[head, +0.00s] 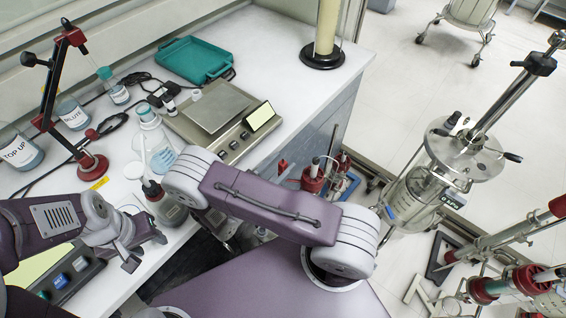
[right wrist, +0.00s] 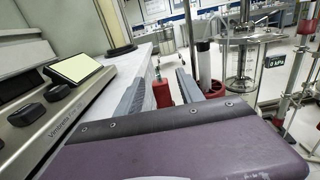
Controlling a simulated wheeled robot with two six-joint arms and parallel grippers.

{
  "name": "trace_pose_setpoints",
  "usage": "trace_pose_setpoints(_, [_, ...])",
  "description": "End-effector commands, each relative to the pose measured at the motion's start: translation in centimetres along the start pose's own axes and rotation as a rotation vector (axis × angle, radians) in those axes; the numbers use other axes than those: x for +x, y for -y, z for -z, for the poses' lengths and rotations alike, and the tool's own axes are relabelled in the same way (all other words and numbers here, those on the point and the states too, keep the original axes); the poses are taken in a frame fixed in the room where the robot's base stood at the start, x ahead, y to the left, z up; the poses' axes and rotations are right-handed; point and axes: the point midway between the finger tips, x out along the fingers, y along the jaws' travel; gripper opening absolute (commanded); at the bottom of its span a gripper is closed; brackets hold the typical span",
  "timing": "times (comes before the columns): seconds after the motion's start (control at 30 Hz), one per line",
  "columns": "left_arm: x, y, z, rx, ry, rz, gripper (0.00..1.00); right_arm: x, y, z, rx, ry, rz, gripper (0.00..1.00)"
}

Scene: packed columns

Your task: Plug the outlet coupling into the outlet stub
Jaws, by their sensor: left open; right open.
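I cannot single out the outlet coupling or the outlet stub with certainty. Red fittings (head: 313,180) stand low beside the bench end in the head view, partly hidden by my right arm. In the right wrist view, a red fitting (right wrist: 162,93) with a thin stem shows between the fingers of my right gripper (right wrist: 158,95), beyond them; a wider red fitting (right wrist: 212,88) with a pale tube is to their right. My right gripper is open, with nothing seen gripped; my arm hides it in the head view. My left gripper (head: 144,251) is open and empty over the bench's front edge.
A balance (head: 215,110) with a yellow screen, a teal tray (head: 195,59) and labelled bottles (head: 22,150) crowd the bench. A glass vessel (head: 410,195) under a steel lid stands on the right. Red-capped columns (head: 485,290) are at lower right. Open floor lies beyond.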

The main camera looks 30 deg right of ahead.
Motion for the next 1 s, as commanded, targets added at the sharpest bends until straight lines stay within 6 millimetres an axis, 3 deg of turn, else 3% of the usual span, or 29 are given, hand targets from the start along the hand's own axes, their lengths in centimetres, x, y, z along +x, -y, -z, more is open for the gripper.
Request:
trace_pose_setpoints(0.2, [1.4,0.0,-0.1,0.000,0.000,0.000,0.45,-5.0,-0.1,0.3,0.004,-0.002,-0.007,0.45])
trace_pose_setpoints(0.4, [1.8,0.0,-0.2,0.000,0.000,0.000,0.45,-7.7,-0.1,0.2,0.001,-0.001,-0.004,0.45])
trace_pose_setpoints(1.0, [1.7,0.0,-0.2,0.000,0.000,0.000,0.45,-8.0,0.0,0.1,-0.001,-0.001,-0.001,0.45])
